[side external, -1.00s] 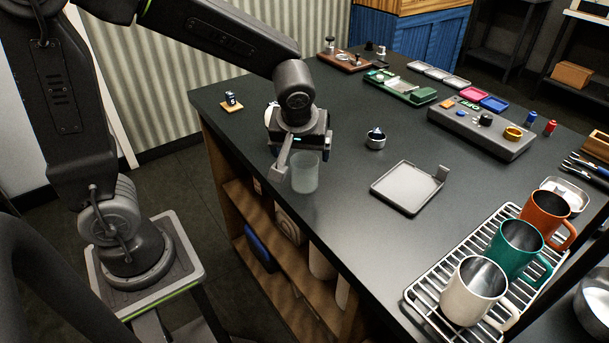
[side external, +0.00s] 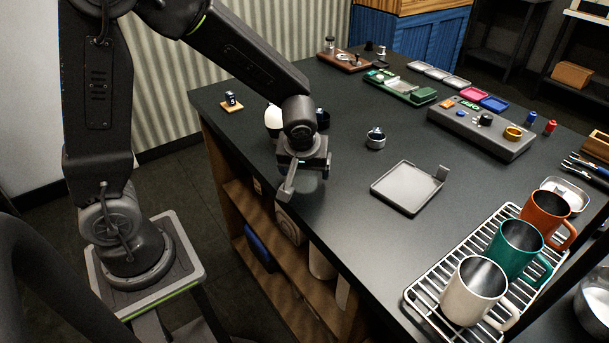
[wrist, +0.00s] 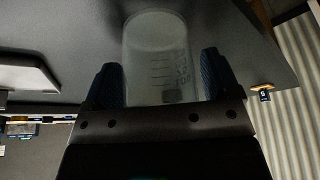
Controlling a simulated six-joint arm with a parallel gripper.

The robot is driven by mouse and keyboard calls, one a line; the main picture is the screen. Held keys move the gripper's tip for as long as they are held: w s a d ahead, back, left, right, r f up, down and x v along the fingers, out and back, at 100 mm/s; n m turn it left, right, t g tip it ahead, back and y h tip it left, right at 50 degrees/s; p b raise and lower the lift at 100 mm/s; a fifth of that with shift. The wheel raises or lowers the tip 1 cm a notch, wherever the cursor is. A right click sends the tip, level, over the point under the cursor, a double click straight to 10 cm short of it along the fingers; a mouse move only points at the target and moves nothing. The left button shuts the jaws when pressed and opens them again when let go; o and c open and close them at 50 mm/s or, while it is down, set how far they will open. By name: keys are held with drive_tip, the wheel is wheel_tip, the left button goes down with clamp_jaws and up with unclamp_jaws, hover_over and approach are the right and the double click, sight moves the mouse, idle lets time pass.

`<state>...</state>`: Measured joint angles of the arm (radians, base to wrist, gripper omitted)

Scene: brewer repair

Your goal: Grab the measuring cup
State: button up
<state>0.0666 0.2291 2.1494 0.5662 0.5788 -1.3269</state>
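The measuring cup (wrist: 158,50) is a clear, see-through beaker with dark printed marks on its side. In the wrist view it stands between the two dark blue fingers of my gripper (wrist: 163,82), one finger on each side. The fingers are wide apart; whether they touch the cup is hard to tell. In the side view my gripper (side external: 305,180) is low over the near left part of the dark table, and it mostly hides the cup. The cup's lower part is hidden by my gripper in the wrist view.
The dark table (side external: 240,128) holds a grey square tray (side external: 405,187) and a small round metal container (side external: 375,139) to the right. A white rounded object (side external: 273,118) is close behind my gripper. Mugs stand on a wire rack (side external: 425,292) at the front right.

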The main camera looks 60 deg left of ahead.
drive_tip(key=c, duration=0.8)
drive_tip(key=shift+r, duration=0.15)
